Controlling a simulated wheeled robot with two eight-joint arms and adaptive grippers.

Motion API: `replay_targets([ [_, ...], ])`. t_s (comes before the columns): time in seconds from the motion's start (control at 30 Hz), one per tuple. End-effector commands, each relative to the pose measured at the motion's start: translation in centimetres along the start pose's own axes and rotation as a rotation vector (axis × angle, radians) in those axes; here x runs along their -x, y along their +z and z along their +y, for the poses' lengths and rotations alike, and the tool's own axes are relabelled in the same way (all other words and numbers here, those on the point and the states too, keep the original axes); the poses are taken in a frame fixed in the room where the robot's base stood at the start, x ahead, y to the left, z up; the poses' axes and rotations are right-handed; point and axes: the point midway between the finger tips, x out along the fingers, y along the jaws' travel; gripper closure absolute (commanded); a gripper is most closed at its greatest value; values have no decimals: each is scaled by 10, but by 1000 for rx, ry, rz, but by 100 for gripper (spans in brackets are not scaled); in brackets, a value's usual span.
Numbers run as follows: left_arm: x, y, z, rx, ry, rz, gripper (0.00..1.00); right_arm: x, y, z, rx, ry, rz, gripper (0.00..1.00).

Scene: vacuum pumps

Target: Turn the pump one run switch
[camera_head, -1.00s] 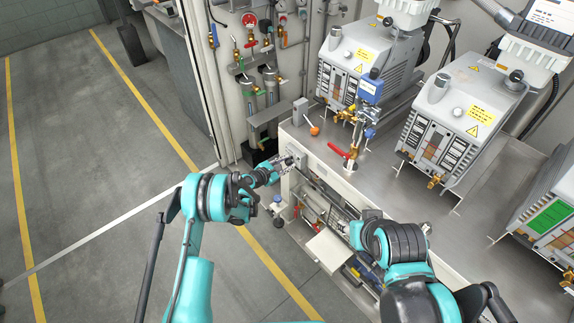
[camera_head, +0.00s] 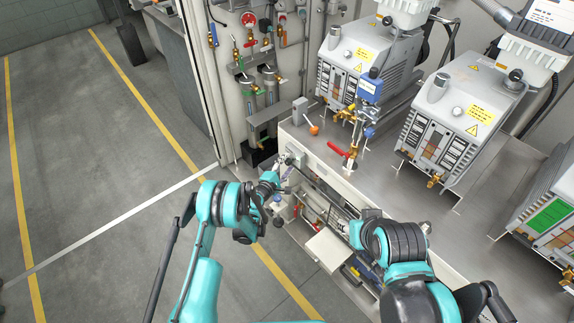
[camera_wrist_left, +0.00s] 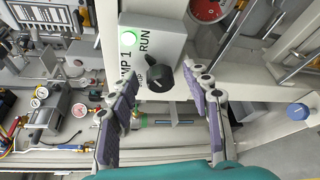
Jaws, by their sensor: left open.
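The pump one switch box (camera_head: 296,155) is a small grey box on the front left corner of the bench. In the left wrist view it carries a black rotary knob (camera_wrist_left: 161,78), a bright green lamp (camera_wrist_left: 130,40) and lettering with "RUN" readable. My left gripper (camera_wrist_left: 162,86) is open; its two purple-padded fingers stand to either side of the knob in that view, with no clear contact. In the head view my left gripper (camera_head: 281,180) is just in front of and below the box. My right arm is at the bench front; its fingers are not clear.
The bench top (camera_head: 335,175) carries a red-handled valve (camera_head: 340,150) and grey pumps (camera_head: 455,110). Below the box is an open front bay with a pale panel (camera_head: 327,246) sticking out. The floor at left is clear.

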Motion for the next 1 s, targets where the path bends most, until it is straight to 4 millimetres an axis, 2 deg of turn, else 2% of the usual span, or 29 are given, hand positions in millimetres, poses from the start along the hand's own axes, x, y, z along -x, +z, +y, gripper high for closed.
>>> replay_targets([
  [0.4,16,0,0,1,0,0,51,0,0,0,0,0,0,60],
  [1.0,17,0,0,0,0,0,51,0,0,0,0,0,0,60],
])
